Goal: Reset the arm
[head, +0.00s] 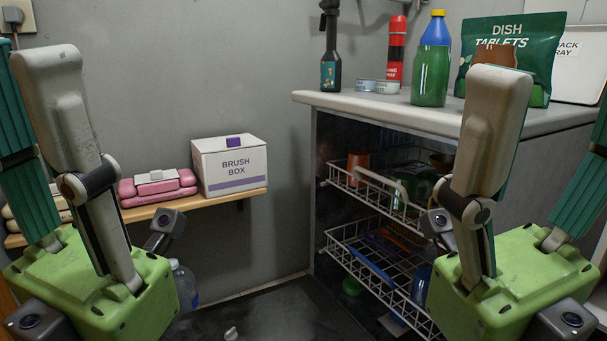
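My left gripper (24,62) stands at the left edge, fingers pointing up from a green palm. Its grey inner finger and teal-lined outer finger are apart, with nothing between them. My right gripper (553,88) stands at the right edge in a mirrored pose. Its fingers are also spread and empty, and its outer finger is partly cut off by the frame. Both grippers appear apart from the furniture, and the right one covers part of the counter and racks behind it.
A white brush box (229,168) and pink stacked items (158,187) sit on a wooden shelf (230,200). The counter (385,108) carries a green bottle (431,75), a dark bottle (331,65) and a dish tablets bag (540,50). Wire racks (350,236) extend below. The middle is open.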

